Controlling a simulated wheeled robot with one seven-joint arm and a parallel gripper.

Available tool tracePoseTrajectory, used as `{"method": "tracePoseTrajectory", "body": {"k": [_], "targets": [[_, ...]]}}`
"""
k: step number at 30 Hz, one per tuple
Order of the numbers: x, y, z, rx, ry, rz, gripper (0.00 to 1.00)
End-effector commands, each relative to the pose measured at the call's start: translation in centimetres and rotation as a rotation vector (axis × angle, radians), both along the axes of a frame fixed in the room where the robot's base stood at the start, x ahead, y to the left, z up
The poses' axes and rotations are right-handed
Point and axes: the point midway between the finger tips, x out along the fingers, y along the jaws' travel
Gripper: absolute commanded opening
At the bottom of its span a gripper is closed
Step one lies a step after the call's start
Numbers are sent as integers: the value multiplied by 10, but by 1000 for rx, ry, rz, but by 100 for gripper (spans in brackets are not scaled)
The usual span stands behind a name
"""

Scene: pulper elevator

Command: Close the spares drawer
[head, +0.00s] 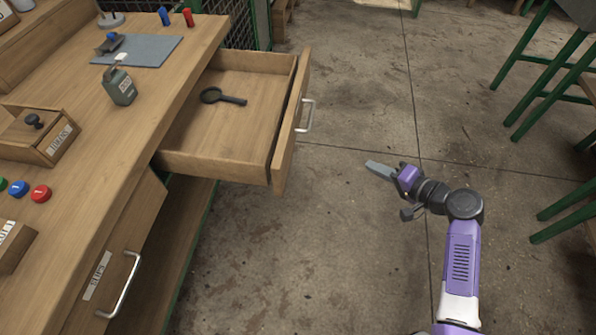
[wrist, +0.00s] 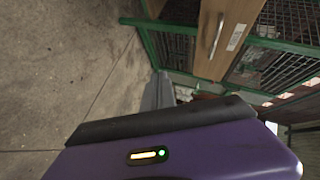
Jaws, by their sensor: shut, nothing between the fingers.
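An open wooden drawer (head: 228,113) sticks out from the workbench to the right. Its front panel (head: 291,122) has a silver bar handle (head: 308,115) on the outer face. No label can be read on it, so its name does not show. A black magnifying glass (head: 222,96) lies inside. My gripper (head: 372,166) is shut and empty, over the floor to the right of the drawer front and apart from it. Its grey fingers also show in the wrist view (wrist: 157,92). That view also shows a wooden front with a handle and a label (wrist: 229,38); I cannot tell which drawer it is.
The workbench top (head: 150,85) holds a grey-green canister (head: 120,86), a blue-grey mat (head: 150,50), a labelled wooden box (head: 42,135) and coloured buttons. A shut drawer with a handle (head: 125,285) is at the lower left. Green-legged stands (head: 545,75) are at right. Floor between is clear.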

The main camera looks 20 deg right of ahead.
Motion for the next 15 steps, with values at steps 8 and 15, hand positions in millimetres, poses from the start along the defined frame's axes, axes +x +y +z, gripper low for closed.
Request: {"method": "tracePoseTrajectory", "body": {"k": [8, 15], "targets": [[-8, 62, 60, 424, -97, 421, 0], [-49, 94, 72, 522, -112, 622, 0]]}}
